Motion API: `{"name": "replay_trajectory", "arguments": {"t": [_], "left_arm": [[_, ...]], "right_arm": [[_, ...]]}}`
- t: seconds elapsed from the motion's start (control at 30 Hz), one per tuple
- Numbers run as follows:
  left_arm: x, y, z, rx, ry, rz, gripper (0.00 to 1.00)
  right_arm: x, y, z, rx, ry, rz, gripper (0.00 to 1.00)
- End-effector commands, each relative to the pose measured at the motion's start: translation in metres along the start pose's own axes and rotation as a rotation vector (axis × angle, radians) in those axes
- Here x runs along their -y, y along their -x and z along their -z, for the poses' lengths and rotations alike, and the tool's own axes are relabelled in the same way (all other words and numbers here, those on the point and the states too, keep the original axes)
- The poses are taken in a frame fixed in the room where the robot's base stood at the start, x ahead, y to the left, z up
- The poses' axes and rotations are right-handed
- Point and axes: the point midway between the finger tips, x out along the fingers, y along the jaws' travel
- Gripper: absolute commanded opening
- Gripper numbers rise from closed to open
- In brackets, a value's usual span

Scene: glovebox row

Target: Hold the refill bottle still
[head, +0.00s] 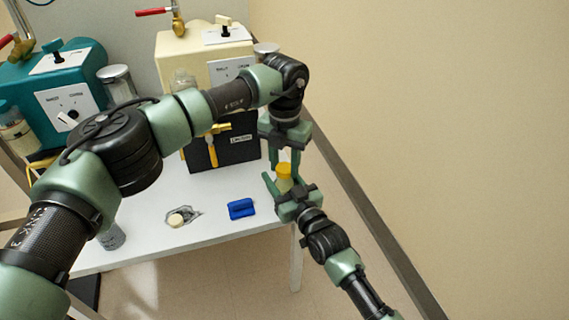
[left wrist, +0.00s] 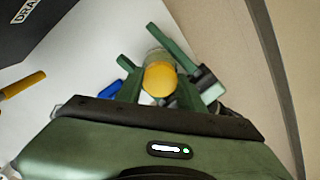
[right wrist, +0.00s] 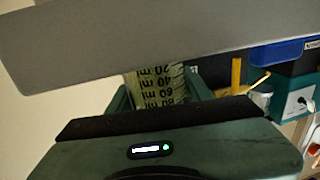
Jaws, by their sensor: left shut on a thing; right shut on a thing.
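The refill bottle has a yellow cap (head: 284,171), held off the right end of the white table. My left gripper (head: 286,165) comes down from above, its fingers at the cap. In the left wrist view the cap (left wrist: 160,79) sits between its fingers. My right gripper (head: 277,184) reaches in from the lower right and is shut on the bottle body. In the right wrist view the bottle's clear wall (right wrist: 157,85) shows black millilitre marks, upside down. Its lower part is hidden by the fingers in the head view.
On the white table (head: 160,246) lie a blue block (head: 241,208) and a small cream cap (head: 177,220) on a grey patch. A black box (head: 238,150) and a cream machine (head: 185,49) stand behind; a teal machine (head: 90,62) is left. The wall is close on the right.

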Motion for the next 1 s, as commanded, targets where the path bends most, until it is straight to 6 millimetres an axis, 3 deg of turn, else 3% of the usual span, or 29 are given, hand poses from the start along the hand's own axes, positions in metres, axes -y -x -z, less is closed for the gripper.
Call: {"name": "replay_trajectory", "arguments": {"t": [0.3, 0.5, 1.0], "left_arm": [[-0.0005, 0.0010, -0.0006, 0.003, 0.709, 0.002, 0.00], [-0.0005, 0.0011, -0.0007, 0.003, 0.990, 0.002, 0.00], [-0.0007, 0.0013, -0.0009, 0.004, 1.004, 0.003, 0.00]], "right_arm": [[0.0002, 0.0002, -0.0005, 0.001, 0.000, 0.000, 0.00], [0.0003, 0.0002, -0.0005, 0.001, 0.000, 0.000, 0.00], [0.0003, 0.0002, -0.0006, 0.001, 0.000, 0.000, 0.00]]}}
